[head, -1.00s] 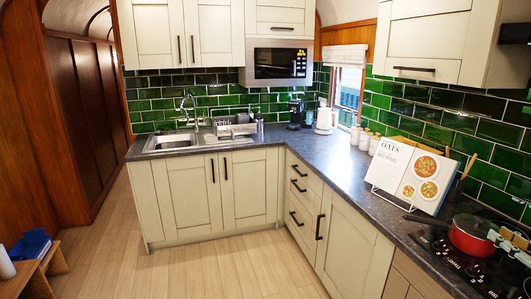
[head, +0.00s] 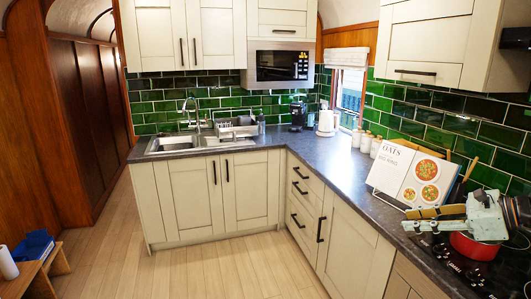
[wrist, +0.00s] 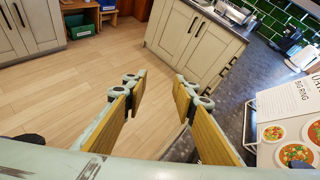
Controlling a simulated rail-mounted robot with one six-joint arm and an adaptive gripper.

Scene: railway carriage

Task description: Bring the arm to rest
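My gripper (head: 418,219) is at the right of the head view, in front of the cookbook and above the stove side of the counter, with its fingers pointing left. In the wrist view my gripper (wrist: 162,88) shows two yellow-padded fingers spread well apart with nothing between them, only floor behind. The red pot (head: 474,246) is on the black hob, partly hidden behind my pale green arm.
The open cookbook (head: 411,178) on its wire stand is close to my gripper; it also shows in the wrist view (wrist: 288,125). White canisters (head: 366,141), a kettle (head: 326,122) and a sink (head: 185,143) are farther back. The wooden floor (head: 225,262) is clear.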

